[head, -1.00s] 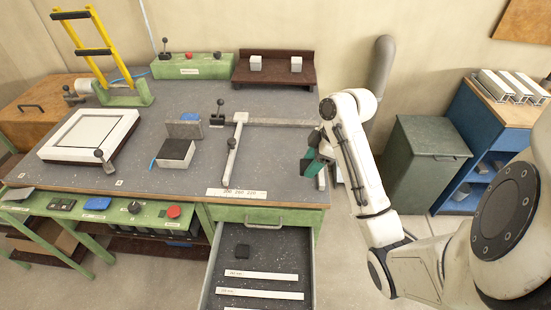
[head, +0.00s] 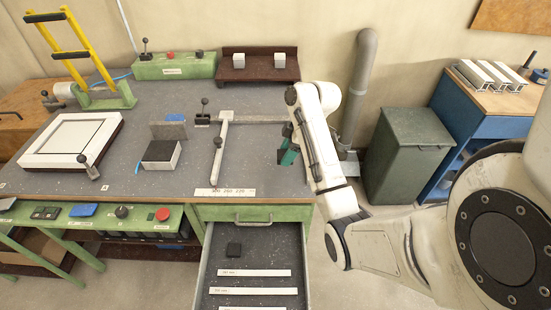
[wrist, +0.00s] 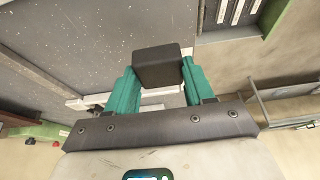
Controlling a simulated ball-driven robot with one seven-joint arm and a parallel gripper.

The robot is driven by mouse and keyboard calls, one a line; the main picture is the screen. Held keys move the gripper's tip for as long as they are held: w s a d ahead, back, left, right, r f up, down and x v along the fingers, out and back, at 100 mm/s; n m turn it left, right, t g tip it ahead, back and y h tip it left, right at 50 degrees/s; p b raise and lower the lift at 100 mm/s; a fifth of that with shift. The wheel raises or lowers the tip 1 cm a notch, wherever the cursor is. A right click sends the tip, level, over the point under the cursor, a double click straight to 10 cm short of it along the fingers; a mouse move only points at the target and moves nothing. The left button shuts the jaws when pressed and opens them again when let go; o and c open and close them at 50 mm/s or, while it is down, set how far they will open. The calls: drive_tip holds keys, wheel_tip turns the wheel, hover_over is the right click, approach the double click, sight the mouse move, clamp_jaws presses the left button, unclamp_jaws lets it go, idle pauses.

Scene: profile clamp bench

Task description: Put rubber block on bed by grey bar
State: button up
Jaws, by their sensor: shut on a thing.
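My gripper (wrist: 160,72) has teal fingers shut on a dark rubber block (wrist: 160,66) in the wrist view. In the head view my gripper (head: 288,148) is over the right end of the bench top, its block largely hidden. A white block with a dark top (head: 160,156) sits left of the bar, before a grey upright plate (head: 168,131). Which surface is the bed, I cannot tell.
A white framed plate (head: 70,140) lies at the left. A dark rack (head: 259,66) with two light blocks stands at the back. A green bin (head: 407,155) stands right.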

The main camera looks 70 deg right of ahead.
drive_tip(key=w+d+f, duration=0.1)
drive_tip(key=w+d, duration=0.1)
drive_tip(key=b, duration=0.2)
approach(272, 166)
drive_tip(key=shift+w+a+f, duration=0.65)
drive_tip(key=shift+a+f, duration=0.1)
drive_tip(key=shift+w+d+f+b, duration=0.2)
drive_tip(key=shift+w+b, duration=0.15)
drive_tip(key=shift+b, duration=0.5)
drive_tip(key=shift+f, duration=0.1)
drive_tip(key=shift+w+d+f+b, duration=0.15)
drive_tip(key=shift+f+b, duration=0.1)
drive_tip(key=shift+b, duration=0.2)
wheel_tip(272, 166, down, 3)
drive_tip(key=b, duration=0.3)
drive_tip(key=shift+r, duration=0.1)
drive_tip(key=o, duration=1)
